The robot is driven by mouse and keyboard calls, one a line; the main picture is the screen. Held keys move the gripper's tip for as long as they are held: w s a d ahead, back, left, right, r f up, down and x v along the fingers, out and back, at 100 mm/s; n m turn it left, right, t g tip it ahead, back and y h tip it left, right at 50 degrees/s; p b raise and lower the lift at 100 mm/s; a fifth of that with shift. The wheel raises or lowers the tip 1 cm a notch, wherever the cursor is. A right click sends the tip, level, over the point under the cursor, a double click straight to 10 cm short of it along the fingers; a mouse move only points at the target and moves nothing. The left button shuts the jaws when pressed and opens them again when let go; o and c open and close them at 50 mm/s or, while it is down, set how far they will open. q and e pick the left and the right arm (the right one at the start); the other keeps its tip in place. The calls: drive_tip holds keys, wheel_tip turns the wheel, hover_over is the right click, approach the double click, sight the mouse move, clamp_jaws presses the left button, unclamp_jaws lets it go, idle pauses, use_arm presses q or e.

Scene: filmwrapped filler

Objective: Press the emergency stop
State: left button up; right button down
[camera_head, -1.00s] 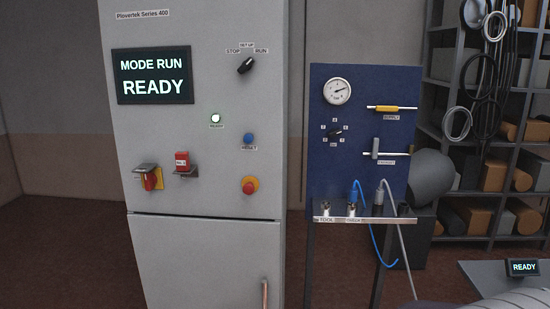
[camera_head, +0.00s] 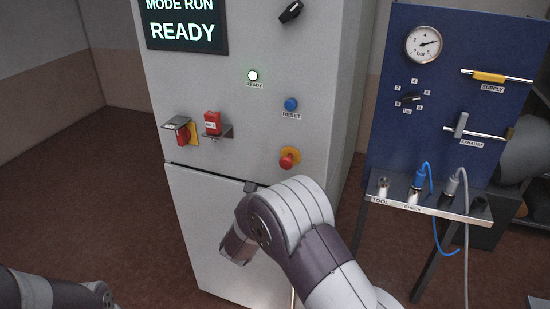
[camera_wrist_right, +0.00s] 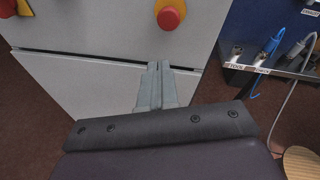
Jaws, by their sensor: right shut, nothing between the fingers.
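The emergency stop is a red mushroom button (camera_head: 287,161) on a yellow round base, on the grey cabinet front (camera_head: 225,215) just above the door seam. It also shows at the top of the right wrist view (camera_wrist_right: 168,19). My right gripper (camera_wrist_right: 155,66) is shut and empty, below the button and apart from it, in front of the cabinet. In the head view my right arm comes in from the lower right, and its fingertips are hidden. Part of my left arm shows at the lower left; its gripper is out of view.
The cabinet also carries a blue reset button (camera_head: 291,104), a lit ready lamp (camera_head: 252,75), a red-and-yellow switch (camera_head: 184,134) and a red block on a bracket (camera_head: 213,123). A blue panel (camera_head: 440,100) with a gauge, valves and hoses stands at right.

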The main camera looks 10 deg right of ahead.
wheel_tip(320, 180, up, 2)
drive_tip(key=s+m+h, duration=0.1)
drive_tip(key=s+m, duration=0.1)
drive_tip(key=m, duration=0.1)
drive_tip(key=p, duration=0.7)
approach(285, 165)
drive_tip(key=x, duration=0.5)
drive_tip(key=shift+w+d+r, duration=0.15)
drive_tip(key=shift+w+d, duration=0.3)
drive_tip(key=shift+w, duration=0.2)
use_arm(q)
wheel_tip(285, 165, up, 7)
drive_tip(key=s, duration=0.1)
drive_tip(key=shift+a+r, duration=0.2)
drive_tip(key=shift+a, duration=0.25)
use_arm(e)
drive_tip(key=shift+w+d+f, duration=0.1)
drive_tip(key=shift+f, duration=0.2)
